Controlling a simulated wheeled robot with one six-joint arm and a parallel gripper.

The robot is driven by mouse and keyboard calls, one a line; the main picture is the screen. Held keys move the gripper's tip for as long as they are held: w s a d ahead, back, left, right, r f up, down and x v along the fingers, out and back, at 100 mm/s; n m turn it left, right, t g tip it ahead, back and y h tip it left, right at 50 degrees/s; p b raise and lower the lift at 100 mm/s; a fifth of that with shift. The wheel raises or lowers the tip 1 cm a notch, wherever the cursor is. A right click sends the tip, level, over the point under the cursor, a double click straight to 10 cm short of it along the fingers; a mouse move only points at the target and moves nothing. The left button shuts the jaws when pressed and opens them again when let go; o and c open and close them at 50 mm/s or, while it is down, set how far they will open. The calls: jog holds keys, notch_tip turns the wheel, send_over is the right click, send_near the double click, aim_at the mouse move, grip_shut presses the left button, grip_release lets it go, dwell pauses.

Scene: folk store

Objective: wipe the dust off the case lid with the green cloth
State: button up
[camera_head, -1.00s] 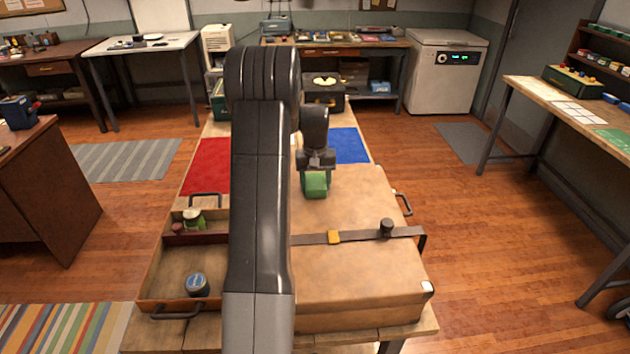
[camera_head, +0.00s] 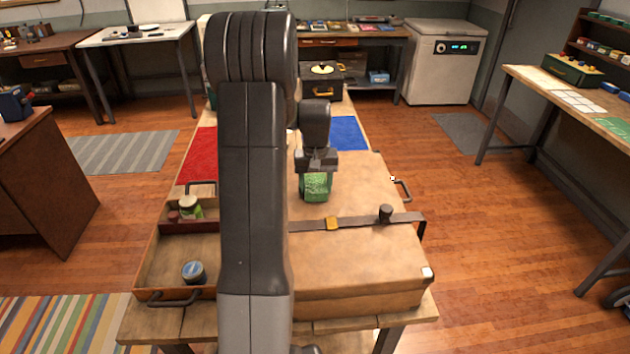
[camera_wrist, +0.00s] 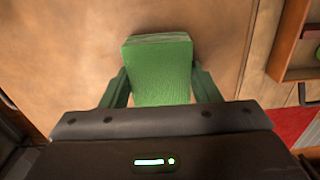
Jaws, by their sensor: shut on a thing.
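My gripper (camera_head: 316,174) is shut on the green cloth (camera_head: 315,188), a folded block that hangs below the fingers. The wrist view shows the cloth (camera_wrist: 160,75) between both fingers, over the tan lid. The case lid (camera_head: 365,250) is broad, with mottled tan patches. I cannot pick out dust for certain, nor tell whether the cloth touches the lid. The cloth is over the far part of the lid, beyond the dark strap (camera_head: 360,219) with its yellow buckle. My arm hides the lid's left edge.
A dark knob (camera_head: 385,213) stands up on the strap. An open wooden tray (camera_head: 148,270) with jars lies left of the case. Red (camera_head: 199,155) and blue (camera_head: 349,134) mats lie beyond. A small white speck (camera_head: 392,178) shows by the case's right handle.

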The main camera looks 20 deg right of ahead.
jog(key=shift+s, duration=0.2)
jog(key=shift+w+r+p, duration=0.1)
jog(key=shift+r+p, duration=2)
jog(key=shift+r, duration=0.95)
jog(key=shift+r+p, duration=1.15)
jog(key=shift+r, duration=0.4)
jog(key=shift+f, duration=0.1)
